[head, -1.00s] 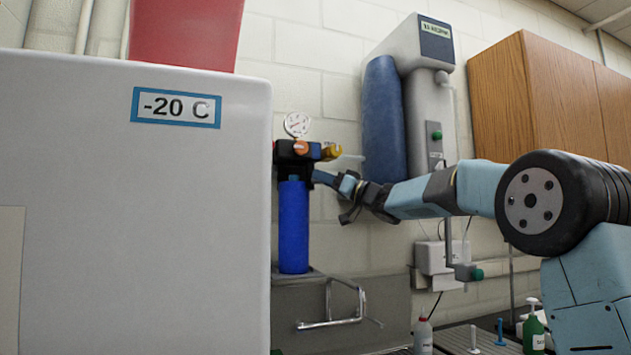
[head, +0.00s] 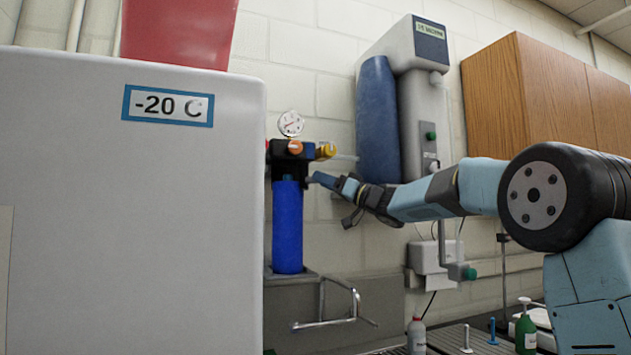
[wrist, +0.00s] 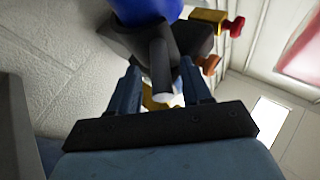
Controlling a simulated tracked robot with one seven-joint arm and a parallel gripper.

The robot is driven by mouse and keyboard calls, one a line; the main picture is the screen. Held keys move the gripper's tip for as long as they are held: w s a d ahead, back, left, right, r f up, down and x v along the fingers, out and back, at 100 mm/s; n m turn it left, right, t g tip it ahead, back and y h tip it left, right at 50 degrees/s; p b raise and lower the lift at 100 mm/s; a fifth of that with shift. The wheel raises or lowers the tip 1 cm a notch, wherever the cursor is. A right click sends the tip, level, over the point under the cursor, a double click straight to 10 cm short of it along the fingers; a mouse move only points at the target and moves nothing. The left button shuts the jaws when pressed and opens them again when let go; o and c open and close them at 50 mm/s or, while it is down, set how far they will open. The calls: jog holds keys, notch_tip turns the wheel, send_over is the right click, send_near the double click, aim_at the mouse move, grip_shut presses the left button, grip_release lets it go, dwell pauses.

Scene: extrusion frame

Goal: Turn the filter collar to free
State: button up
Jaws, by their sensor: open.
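The filter has a blue canister (head: 288,228) hanging upright under a black head (head: 288,153). The dark collar (head: 285,180) at the canister's top is small and partly unclear in the head view. In the wrist view the dark collar (wrist: 190,38) has a grey bar-like lug (wrist: 160,66) sticking out towards me. My gripper (wrist: 160,78) is open, with one blue finger on each side of the lug. I cannot tell whether either finger touches it. In the head view my gripper (head: 311,180) is just right of the collar.
A pressure gauge (head: 291,123) and a yellow fitting (head: 326,151) sit on the head. A white freezer (head: 130,220) stands close on the left. A wall-mounted water unit (head: 425,110) is behind the arm. A metal rail (head: 325,322) and bottles (head: 526,333) are below.

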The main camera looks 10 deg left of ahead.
jog(key=v, duration=1.1)
jog(key=shift+d, duration=0.2)
jog(key=shift+s, duration=0.2)
